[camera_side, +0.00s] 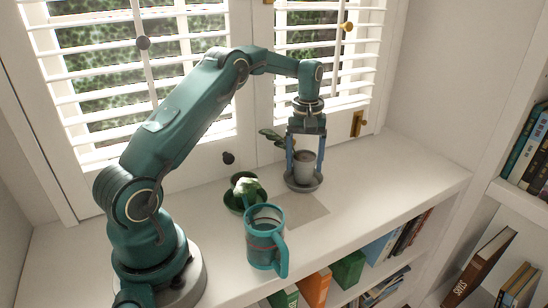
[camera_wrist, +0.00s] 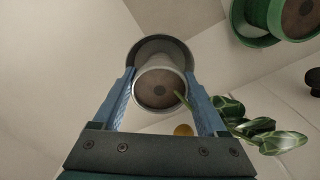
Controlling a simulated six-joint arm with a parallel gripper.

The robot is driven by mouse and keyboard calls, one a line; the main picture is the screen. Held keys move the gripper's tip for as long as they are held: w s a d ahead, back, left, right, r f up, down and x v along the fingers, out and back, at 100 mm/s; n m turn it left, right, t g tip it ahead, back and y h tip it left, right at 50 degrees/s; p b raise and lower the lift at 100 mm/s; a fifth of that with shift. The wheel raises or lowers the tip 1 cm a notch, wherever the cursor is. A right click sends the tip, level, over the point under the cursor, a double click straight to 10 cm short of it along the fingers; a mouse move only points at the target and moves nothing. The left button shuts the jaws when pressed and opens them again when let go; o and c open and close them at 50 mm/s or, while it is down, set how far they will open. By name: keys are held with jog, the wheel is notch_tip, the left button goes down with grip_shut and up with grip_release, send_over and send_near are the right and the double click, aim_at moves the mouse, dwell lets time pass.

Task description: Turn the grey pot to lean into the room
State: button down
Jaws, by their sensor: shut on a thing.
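The grey pot (camera_side: 304,168) stands on a grey saucer (camera_side: 303,187) at the right part of the white shelf, near the window. It looks upright. My gripper (camera_side: 305,160) comes down from above with one blue finger on each side of it, shut on the pot. In the wrist view the pot (camera_wrist: 159,98) shows from above with brown soil, between the fingertips (camera_wrist: 160,80). Its leafy stem (camera_wrist: 265,134) leans out to the right in that view. In the side view the leaves (camera_side: 271,137) lean left, on the window side.
A green pot (camera_side: 237,203) with a pale green plant stands left of the grey pot. A teal jug (camera_side: 264,238) stands nearer the front. The shuttered window (camera_side: 200,90) is behind. Shelf space (camera_side: 385,170) to the right is clear.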

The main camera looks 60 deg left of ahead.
jog(key=shift+f, duration=0.2)
grip_release()
jog(key=shift+r, duration=0.1)
